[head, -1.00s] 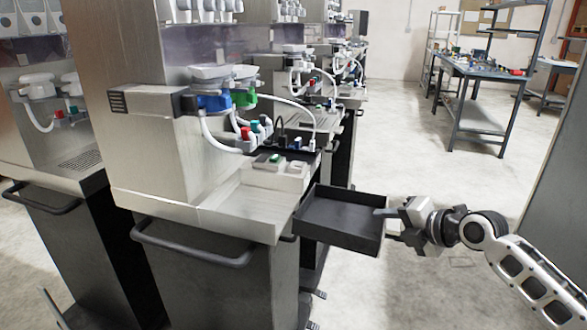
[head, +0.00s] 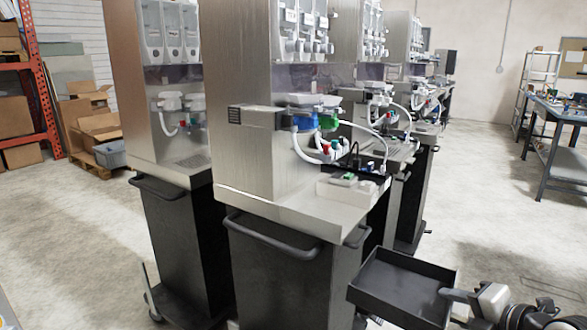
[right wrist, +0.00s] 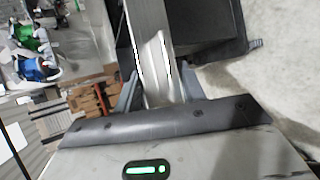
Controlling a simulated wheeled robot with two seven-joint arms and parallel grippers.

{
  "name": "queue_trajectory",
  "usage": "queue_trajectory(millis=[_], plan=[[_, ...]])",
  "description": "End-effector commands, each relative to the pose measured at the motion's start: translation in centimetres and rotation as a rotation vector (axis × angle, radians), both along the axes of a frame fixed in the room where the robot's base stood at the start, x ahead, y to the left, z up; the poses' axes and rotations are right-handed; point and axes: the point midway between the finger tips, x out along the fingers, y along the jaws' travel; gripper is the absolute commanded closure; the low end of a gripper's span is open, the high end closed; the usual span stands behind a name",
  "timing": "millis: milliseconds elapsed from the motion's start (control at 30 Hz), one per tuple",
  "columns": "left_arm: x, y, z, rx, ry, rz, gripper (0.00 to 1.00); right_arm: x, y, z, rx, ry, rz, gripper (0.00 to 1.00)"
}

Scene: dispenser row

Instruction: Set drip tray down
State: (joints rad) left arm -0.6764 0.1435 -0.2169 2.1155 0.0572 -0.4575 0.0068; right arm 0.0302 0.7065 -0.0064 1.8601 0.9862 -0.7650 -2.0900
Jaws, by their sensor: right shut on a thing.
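The drip tray (head: 400,290) is a shallow, dark, rectangular open tray, empty inside, at the lower right of the head view. My right gripper (head: 450,293) is shut on its right-hand wall and holds it out in the air, roughly level. The tray is to the right of the nearest dispenser cart and lower than its counter (head: 290,208). My left gripper is not in view.
The nearest dispenser has blue and green valves (head: 315,122), white hoses and a small white box (head: 350,186) on its counter. A cart handle (head: 272,238) juts out in front. More dispensers stand beside and behind. Open floor lies right; a worktable (head: 560,150) stands far right.

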Motion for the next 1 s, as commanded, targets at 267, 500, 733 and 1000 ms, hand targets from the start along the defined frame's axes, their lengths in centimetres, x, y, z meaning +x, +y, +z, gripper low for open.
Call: queue_trajectory(millis=[267, 500, 733, 1000], plan=[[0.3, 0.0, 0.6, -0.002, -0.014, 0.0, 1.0, -4.2, 8.3, -2.1, 0.015, -0.005, -0.001, 0.93], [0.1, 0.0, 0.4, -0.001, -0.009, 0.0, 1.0, -8.7, 12.9, 0.3, 0.018, -0.004, -0.172, 0.93], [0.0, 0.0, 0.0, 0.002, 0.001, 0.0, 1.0, -11.2, 12.4, 2.9, 0.008, -0.002, -0.352, 0.93], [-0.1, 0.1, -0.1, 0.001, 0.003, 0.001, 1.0, -11.8, 11.9, 3.5, -0.004, -0.004, -0.397, 0.93]])
